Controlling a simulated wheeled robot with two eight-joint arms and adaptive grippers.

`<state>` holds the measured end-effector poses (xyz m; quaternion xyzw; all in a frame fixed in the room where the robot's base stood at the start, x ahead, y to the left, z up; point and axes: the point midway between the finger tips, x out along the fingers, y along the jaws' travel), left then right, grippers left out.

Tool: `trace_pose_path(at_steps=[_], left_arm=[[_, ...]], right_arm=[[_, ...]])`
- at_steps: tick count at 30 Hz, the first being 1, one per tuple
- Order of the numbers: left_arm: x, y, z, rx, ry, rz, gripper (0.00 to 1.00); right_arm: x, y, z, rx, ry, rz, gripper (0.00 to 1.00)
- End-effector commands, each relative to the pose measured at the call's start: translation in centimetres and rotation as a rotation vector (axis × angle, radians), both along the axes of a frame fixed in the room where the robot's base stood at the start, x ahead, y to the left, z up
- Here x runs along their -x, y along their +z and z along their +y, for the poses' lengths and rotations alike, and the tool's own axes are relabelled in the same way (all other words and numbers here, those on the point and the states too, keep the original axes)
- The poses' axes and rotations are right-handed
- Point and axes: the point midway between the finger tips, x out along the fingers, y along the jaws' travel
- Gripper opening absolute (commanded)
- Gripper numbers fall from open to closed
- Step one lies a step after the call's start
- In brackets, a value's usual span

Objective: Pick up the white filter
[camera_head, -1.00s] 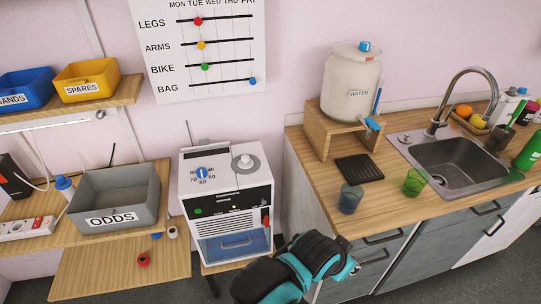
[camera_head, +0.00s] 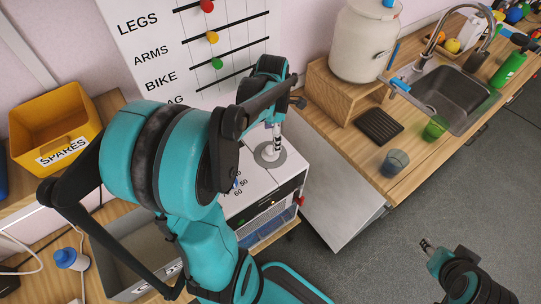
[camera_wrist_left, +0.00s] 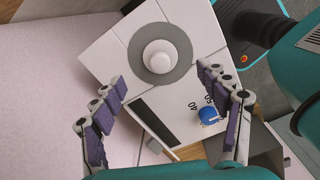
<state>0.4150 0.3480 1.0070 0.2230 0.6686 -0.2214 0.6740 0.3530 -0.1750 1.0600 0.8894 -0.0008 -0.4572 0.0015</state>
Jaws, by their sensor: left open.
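A round white knob-like piece (camera_wrist_left: 160,57), the only part here that fits the white filter, sits on a grey disc on top of a white machine (camera_head: 265,190). In the head view the grey disc (camera_head: 265,160) shows, with the knob mostly hidden behind my fingers. My left gripper (camera_head: 277,140) is above it. In the left wrist view the gripper (camera_wrist_left: 161,76) is open and empty, its purple-padded fingers on either side of and short of the knob. My right gripper (camera_head: 428,246) hangs over the floor, its finger gap unclear.
A blue dial (camera_wrist_left: 208,115) is on the machine's top. A counter at the right holds a water jar (camera_head: 362,45) on a wooden stand, a blue cup (camera_head: 394,163), a green cup (camera_head: 435,128) and a sink (camera_head: 452,95). A yellow bin (camera_head: 55,125) stands at the left.

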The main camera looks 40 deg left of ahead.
Motion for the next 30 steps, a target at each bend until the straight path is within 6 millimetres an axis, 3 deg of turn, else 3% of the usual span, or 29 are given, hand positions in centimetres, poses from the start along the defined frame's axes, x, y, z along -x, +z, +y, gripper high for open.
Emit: trace_pose_path(at_steps=[11,18,26,30], left_arm=[[-0.1,-3.8,0.2,0.004,0.045,0.009,0.75],[-0.2,-7.5,0.1,0.004,0.044,0.007,0.75],[-0.2,-7.9,0.1,0.004,0.043,0.007,0.75],[-0.1,-7.8,0.1,0.004,0.043,0.007,0.43]], right_arm=[[0.0,-1.5,0.0,0.000,0.000,0.000,0.40],[0.0,-3.4,0.0,0.000,0.000,0.000,0.40],[0.0,-3.3,0.0,0.000,0.000,0.000,0.40],[0.0,-3.3,0.0,0.000,0.000,0.000,0.40]])
